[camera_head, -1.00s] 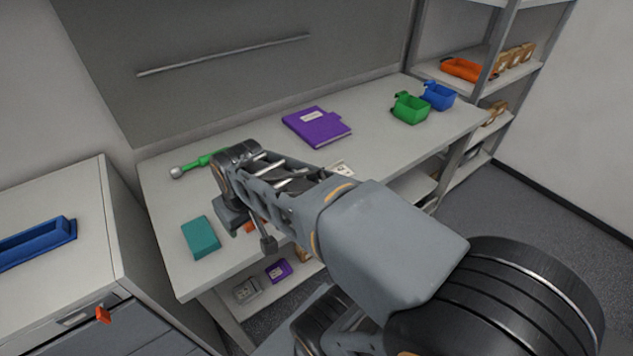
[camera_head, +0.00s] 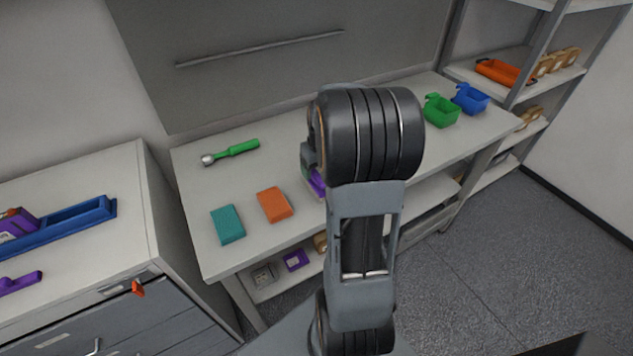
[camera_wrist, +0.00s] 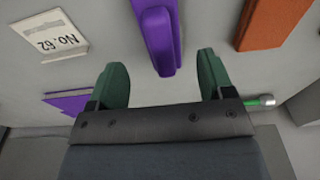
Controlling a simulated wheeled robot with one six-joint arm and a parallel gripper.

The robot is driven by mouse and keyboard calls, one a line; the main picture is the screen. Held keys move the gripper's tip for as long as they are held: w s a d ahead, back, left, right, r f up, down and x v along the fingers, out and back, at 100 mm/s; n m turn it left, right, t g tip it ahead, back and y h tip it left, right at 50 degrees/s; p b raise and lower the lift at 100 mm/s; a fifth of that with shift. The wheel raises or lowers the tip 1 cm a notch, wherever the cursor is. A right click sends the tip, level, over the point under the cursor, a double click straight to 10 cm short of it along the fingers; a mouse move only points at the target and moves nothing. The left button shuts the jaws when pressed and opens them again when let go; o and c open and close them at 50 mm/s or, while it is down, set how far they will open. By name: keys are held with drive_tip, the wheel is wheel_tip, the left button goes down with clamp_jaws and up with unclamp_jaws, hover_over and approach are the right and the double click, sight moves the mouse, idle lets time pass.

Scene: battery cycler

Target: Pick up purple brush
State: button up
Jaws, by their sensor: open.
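In the wrist view a long purple object (camera_wrist: 159,35), which looks like the purple brush, lies on the bench between my fingertips' lines. No bristles show, and its far end is cut off by the picture's top edge. My gripper (camera_wrist: 161,80) is open and empty, with one green finger on either side of the object's near end and a gap on both sides. In the head view a bit of purple (camera_head: 317,182) shows beside my arm, probably the same object.
An orange block (camera_head: 275,204) and a teal block (camera_head: 228,224) lie near the bench's front edge. A green-handled tool (camera_head: 231,152) lies behind them. A white card (camera_wrist: 52,36) and a purple book (camera_wrist: 68,101) show in the wrist view. Another purple item (camera_head: 20,283) lies on the left cabinet.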

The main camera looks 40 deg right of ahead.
sight(316, 173)
drive_tip(key=shift+w+f+p, duration=0.2)
drive_tip(key=shift+f, duration=0.85)
drive_tip(key=shift+w+f+p, duration=0.15)
drive_tip(key=shift+w+f, duration=0.05)
drive_tip(key=shift+f, duration=0.8)
drive_tip(key=shift+w+f+p, duration=0.2)
drive_tip(key=shift+f, duration=0.85)
drive_tip(key=c, duration=1.1)
drive_tip(key=shift+r, duration=0.15)
drive_tip(key=shift+r, duration=0.2)
wheel_tip(316, 173, up, 2)
drive_tip(key=shift+r, duration=0.1)
drive_tip(key=s+d+r+b, duration=0.1)
drive_tip(key=s+d+r, duration=0.1)
drive_tip(key=s+r, duration=0.1)
drive_tip(key=s+d+r, duration=0.3)
drive_tip(key=s, duration=0.1)
drive_tip(key=s+d+r+b, duration=0.1)
drive_tip(key=s+d+r, duration=0.2)
drive_tip(key=s+r, duration=0.1)
drive_tip(key=shift+s+d+r+b, duration=0.1)
drive_tip(key=shift+s+d+b, duration=0.1)
drive_tip(key=shift+b, duration=0.15)
